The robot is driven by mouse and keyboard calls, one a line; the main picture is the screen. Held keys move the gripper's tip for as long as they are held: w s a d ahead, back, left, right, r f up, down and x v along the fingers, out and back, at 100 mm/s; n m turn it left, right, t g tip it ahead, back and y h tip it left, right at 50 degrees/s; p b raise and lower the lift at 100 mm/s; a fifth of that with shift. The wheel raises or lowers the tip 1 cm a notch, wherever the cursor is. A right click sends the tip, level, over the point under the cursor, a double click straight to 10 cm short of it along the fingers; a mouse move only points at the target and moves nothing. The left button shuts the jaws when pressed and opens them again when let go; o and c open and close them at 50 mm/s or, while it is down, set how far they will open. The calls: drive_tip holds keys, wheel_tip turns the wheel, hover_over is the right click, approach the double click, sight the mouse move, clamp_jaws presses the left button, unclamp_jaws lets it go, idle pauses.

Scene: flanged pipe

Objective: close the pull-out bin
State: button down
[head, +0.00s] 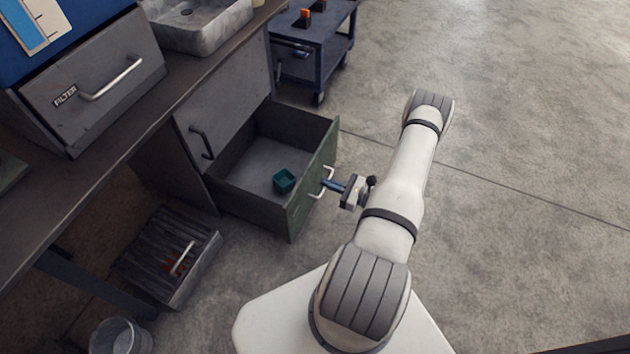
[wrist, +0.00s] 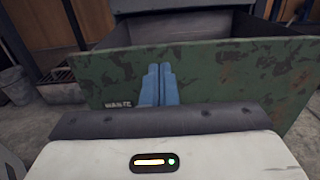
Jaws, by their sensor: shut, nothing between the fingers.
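The pull-out bin (head: 314,180) is a green, worn drawer under the workbench, pulled out in the head view. Its front panel (wrist: 215,70) fills much of the wrist view, with a label reading roughly "WASTE" at its left. A small teal open box (head: 284,180) lies inside the bin. A pale bar handle (head: 318,190) is on the front panel. My gripper (head: 327,184) is shut and empty, with its blue fingertips at the front panel by the handle. In the wrist view the fingers (wrist: 158,84) are together before the panel; I cannot tell whether they touch it.
A workbench (head: 150,115) with a metal tray (head: 205,25) and a filter drawer (head: 95,80) is at the left. A blue cart (head: 315,45) stands behind the bin. Floor at the right is clear.

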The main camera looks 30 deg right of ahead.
sight(307, 175)
drive_tip(key=shift+b+x, duration=0.6)
drive_tip(key=shift+x, duration=1.85)
drive_tip(key=shift+w, duration=0.1)
